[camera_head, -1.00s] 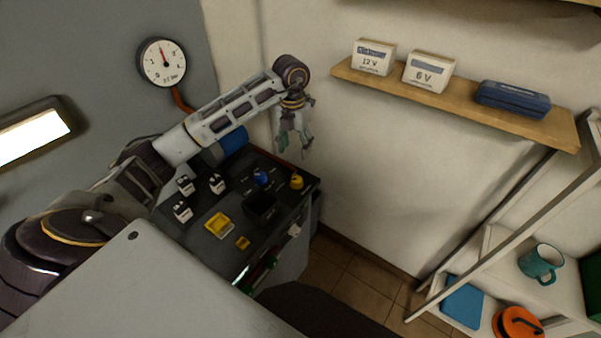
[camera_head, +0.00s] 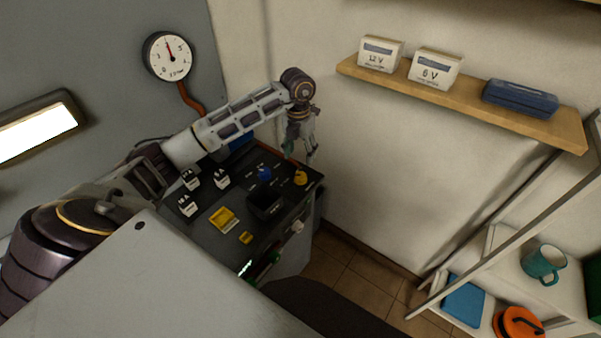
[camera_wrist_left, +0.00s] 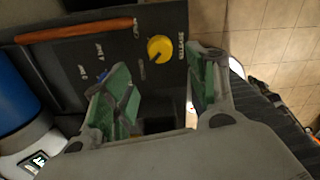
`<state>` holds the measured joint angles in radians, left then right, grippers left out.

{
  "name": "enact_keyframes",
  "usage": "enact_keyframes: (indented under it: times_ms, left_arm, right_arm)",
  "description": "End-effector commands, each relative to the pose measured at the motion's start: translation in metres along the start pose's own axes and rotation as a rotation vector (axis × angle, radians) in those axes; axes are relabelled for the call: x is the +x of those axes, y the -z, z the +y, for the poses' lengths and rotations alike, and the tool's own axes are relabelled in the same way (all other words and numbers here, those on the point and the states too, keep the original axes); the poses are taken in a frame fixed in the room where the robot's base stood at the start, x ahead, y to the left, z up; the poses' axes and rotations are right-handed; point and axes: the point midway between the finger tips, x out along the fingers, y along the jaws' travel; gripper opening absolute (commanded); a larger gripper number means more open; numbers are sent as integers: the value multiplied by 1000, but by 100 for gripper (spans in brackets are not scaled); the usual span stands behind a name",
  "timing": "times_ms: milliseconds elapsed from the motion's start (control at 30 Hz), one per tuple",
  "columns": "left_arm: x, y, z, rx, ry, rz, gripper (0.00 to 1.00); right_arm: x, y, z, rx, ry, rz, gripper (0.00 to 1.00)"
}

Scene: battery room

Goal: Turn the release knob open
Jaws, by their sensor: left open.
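The release knob is a round yellow knob (camera_head: 300,177) at the right rear corner of the dark bench panel. In the left wrist view the yellow knob (camera_wrist_left: 160,48) has a dark pointer mark, and the word RELEASE is printed beside it. My left gripper (camera_head: 301,150) hangs just above and behind the knob in the head view. In the wrist view my left gripper (camera_wrist_left: 163,78) has its green-padded fingers spread wide and empty, with the knob beyond the tips and between them. The gripper appears apart from the knob. My right gripper is not in view.
A blue knob (camera_head: 264,173), a black open box (camera_head: 266,204), a yellow piece (camera_head: 223,218) and several black-and-white blocks (camera_head: 187,205) are on the panel. A wall shelf (camera_head: 460,100) holds boxes at right. A gauge (camera_head: 167,57) hangs on the wall.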

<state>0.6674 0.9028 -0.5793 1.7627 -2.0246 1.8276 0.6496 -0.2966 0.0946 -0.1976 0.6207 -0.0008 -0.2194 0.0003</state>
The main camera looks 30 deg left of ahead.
Motion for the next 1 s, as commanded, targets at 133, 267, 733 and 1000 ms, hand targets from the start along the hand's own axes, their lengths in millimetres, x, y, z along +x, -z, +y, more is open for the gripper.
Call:
enact_keyframes:
  times_ms: [133,267,733,1000]
  left_arm:
    - [19,1,0,-1,0,2,58]
    - [37,1,0,-1,-1,2,58]
    - [89,0,0,0,0,1,58]
    - [96,0,0,0,-1,-2,58]
  right_arm:
    - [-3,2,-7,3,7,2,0]
    - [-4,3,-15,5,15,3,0]
    - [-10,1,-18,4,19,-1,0]
    - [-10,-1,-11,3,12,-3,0]
